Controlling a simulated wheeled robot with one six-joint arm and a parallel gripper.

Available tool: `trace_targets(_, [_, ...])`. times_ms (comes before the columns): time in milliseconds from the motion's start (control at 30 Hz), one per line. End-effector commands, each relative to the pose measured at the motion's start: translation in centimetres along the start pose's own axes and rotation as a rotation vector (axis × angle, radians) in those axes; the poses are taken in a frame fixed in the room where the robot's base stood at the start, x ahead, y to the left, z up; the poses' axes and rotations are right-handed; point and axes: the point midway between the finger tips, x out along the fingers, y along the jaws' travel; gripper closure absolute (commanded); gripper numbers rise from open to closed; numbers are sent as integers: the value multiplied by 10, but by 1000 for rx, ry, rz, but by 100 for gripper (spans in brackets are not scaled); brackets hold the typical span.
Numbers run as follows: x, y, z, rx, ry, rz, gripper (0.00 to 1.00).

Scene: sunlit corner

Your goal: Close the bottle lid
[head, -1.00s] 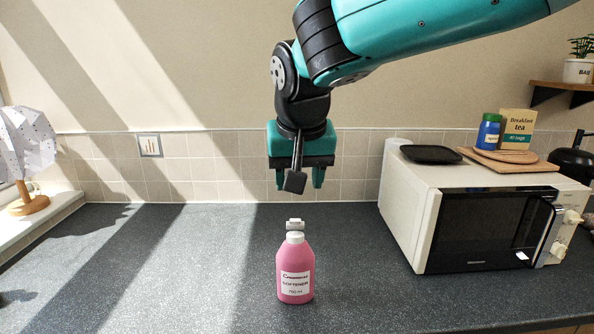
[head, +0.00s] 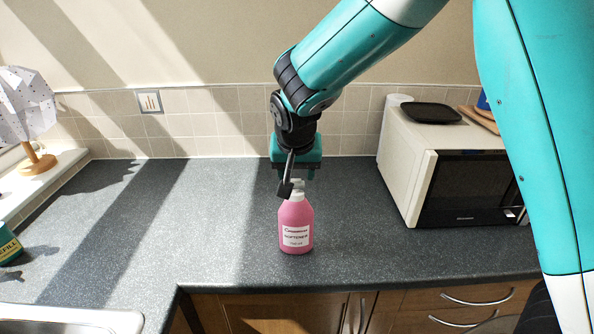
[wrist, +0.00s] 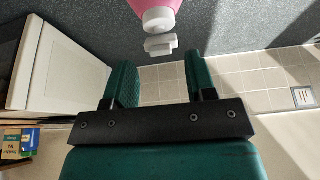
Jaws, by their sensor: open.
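A pink softener bottle (head: 296,226) stands upright on the counter, its label facing my head camera. Its white neck and flip-up lid (head: 298,184) are partly hidden behind my wrist in the head view. In the wrist view the bottle (wrist: 140,12) enters at the top, and the white lid (wrist: 160,45) stands raised from the cap rather than folded down on it. My gripper (head: 297,174) is above and just behind the bottle top, open and empty. In the wrist view the lid lies at the gap between my two green fingers (wrist: 160,68), about level with their tips, with no clear contact.
A white microwave (head: 421,165) with a black tray (head: 431,112) on top stands to the right. A lamp (head: 27,110) is on the left sill, and a sink (head: 70,318) is at the lower left. The grey counter (head: 220,215) around the bottle is clear.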

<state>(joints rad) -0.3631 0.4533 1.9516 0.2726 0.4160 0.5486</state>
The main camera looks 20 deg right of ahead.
Motion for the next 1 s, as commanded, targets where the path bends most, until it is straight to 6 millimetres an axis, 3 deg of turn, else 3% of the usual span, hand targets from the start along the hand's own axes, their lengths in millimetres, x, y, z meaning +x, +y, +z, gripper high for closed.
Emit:
trace_targets(200, [21, 0, 0, 0, 0, 0, 49])
trace_targets(533, [25, 0, 0, 0, 1, -1, 49])
trace_targets(700, [25, 0, 0, 0, 1, -1, 88])
trace_targets(767, [25, 0, 0, 0, 1, -1, 98])
trace_targets(1000, [26, -1, 2, -2, 17, -2, 99])
